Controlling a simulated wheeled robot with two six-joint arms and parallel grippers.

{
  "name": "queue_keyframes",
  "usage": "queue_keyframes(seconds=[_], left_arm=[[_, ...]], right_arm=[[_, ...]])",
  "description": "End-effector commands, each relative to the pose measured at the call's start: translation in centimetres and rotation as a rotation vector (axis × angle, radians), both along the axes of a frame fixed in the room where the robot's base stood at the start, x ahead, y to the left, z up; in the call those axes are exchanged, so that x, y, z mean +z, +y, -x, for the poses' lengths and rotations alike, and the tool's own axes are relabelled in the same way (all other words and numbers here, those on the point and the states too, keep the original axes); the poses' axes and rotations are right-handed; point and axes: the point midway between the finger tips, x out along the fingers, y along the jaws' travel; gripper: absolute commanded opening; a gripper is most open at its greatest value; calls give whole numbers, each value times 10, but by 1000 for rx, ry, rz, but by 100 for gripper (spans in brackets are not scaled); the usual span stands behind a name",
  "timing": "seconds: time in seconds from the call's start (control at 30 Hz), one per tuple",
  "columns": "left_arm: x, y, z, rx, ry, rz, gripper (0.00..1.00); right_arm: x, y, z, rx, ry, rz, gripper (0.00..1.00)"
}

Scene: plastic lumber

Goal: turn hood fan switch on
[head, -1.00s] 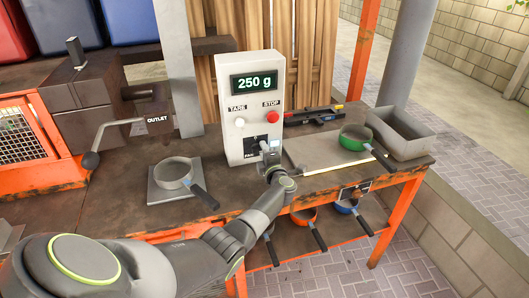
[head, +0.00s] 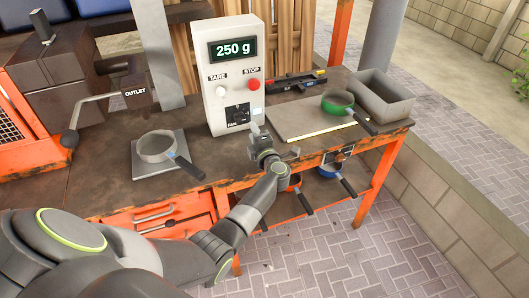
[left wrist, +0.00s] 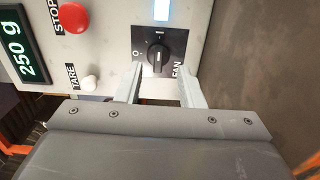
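The fan switch is a black rotary knob (left wrist: 158,56) on a dark square plate marked O, I and FAN. The plate is low on the front of the white control box (head: 239,60); the knob also shows in the head view (head: 238,113). In the left wrist view the knob's light mark seems to point to the I, and a pale blue lit strip (left wrist: 162,9) shows beside the plate. My left gripper (head: 261,136) is open and empty, in front of the box and to the lower right of the knob. Its two fingers (left wrist: 160,75) are apart, short of the knob. My right gripper is not in view.
The box has a white TARE button (head: 221,91), a red STOP button (head: 253,84) and a 250 g display (head: 234,49). A grey pan (head: 157,147) stands on a plate to the left. A green pan (head: 338,101) and a grey bin (head: 383,98) are on the right.

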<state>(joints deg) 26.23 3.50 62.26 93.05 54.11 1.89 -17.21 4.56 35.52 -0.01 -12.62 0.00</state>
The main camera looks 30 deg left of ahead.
Motion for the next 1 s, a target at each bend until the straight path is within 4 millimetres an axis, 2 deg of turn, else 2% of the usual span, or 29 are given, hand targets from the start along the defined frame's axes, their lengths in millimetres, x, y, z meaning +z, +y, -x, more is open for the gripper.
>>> queue_keyframes(seconds=[0.23, 0.43, 0.6, 1.0], left_arm=[[-3, -41, 36, 1, 2, 4, 35], [-3, -65, 56, 1, 2, 4, 35], [-1, -74, 64, 2, 2, 1, 35], [-1, -75, 65, 2, 2, -1, 35]], right_arm=[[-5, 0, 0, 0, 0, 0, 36], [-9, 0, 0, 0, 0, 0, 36], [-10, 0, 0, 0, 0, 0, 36], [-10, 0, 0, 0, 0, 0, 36]])
